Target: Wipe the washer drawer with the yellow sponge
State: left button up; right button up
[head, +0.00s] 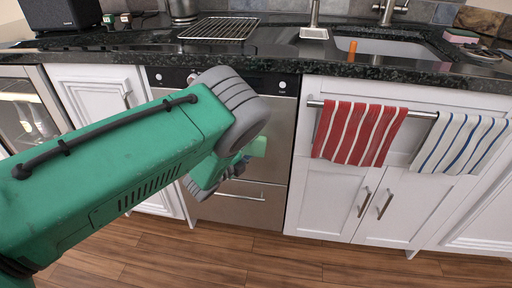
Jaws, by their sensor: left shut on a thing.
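The washer drawer (282,135) is a stainless steel front under the dark counter, with a black control strip above it. A second steel front with a bar handle lies below it. My left arm crosses in front and hides much of the upper front. My left gripper (240,165) is at the drawer front, largely hidden behind my wrist. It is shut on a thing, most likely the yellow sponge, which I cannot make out. A pale green patch shows beside the gripper. I cannot tell whether anything touches the steel. My right gripper is out of view.
Red-striped (360,134) and blue-striped (460,143) towels hang on a rail at the right. A wire rack (220,28), a sink (395,48) and a pink-topped block (460,36) are on the counter. The wooden floor (300,262) is clear.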

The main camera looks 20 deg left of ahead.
pick_arm(q)
jog(key=shift+s+a+r, duration=0.1)
jog(key=shift+a+r, duration=0.05)
jog(key=shift+a, duration=0.85)
jog(key=shift+s+a+r, duration=0.1)
jog(key=shift+a, duration=0.9)
jog(key=s+a, duration=0.1)
jog(key=a, duration=0.5)
jog(key=shift+s, duration=0.4)
jog(key=shift+a+f, duration=0.1)
jog(key=s+d+p, duration=0.2)
jog(key=s+p, duration=0.1)
jog(key=s, duration=0.3)
jog(key=shift+f+p, duration=0.2)
jog(key=shift+p, duration=0.1)
